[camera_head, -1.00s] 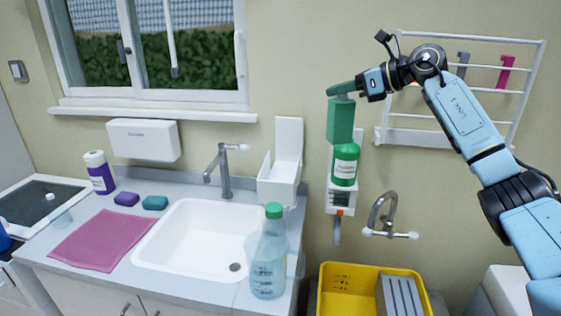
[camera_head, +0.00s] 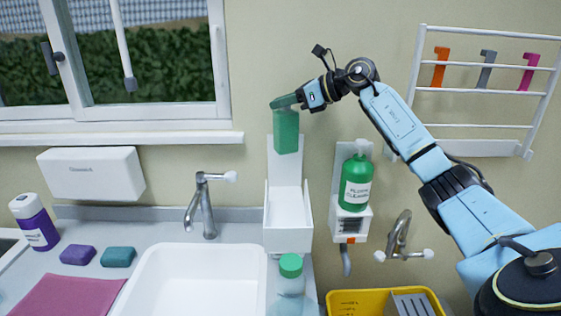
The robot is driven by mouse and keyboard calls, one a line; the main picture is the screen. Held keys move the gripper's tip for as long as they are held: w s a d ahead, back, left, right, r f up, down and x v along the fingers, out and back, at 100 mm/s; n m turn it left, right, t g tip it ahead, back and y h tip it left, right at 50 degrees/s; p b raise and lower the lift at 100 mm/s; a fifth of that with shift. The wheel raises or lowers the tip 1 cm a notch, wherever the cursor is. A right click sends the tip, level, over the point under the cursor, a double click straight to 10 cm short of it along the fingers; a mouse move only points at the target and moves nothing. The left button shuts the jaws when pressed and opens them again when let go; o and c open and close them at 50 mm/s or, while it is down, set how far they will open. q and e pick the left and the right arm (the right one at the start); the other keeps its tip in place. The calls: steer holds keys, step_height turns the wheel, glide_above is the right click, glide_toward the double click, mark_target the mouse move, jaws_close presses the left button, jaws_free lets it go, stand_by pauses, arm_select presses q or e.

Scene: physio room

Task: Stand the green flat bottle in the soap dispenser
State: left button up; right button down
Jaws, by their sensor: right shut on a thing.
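The green flat bottle (camera_head: 287,132) hangs upright from my right gripper (camera_head: 303,98), which is shut on its top. The bottle is in front of the upper back plate of the white soap dispenser (camera_head: 287,234), above its open holder. A gap shows between the bottle's base and the holder, and the holder looks empty. My right arm reaches in from the right. My left gripper is not in view.
A second wall holder (camera_head: 351,222) to the right bears a round green labelled bottle (camera_head: 357,181). A clear bottle with a green cap (camera_head: 291,266) stands below the dispenser. A tap (camera_head: 207,208), sink (camera_head: 190,281) and wall rack (camera_head: 480,90) are nearby.

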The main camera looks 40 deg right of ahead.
mark_target(273, 135)
step_height(273, 135, down, 8)
steer(key=shift+f, duration=1.05)
step_height(273, 135, down, 3)
steer(key=shift+f, duration=0.1)
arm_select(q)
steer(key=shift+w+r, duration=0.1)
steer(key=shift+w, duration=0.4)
arm_select(e)
steer(key=c, duration=1.7)
jaws_free()
steer(key=shift+f, duration=0.15)
steer(key=shift+o, duration=0.8)
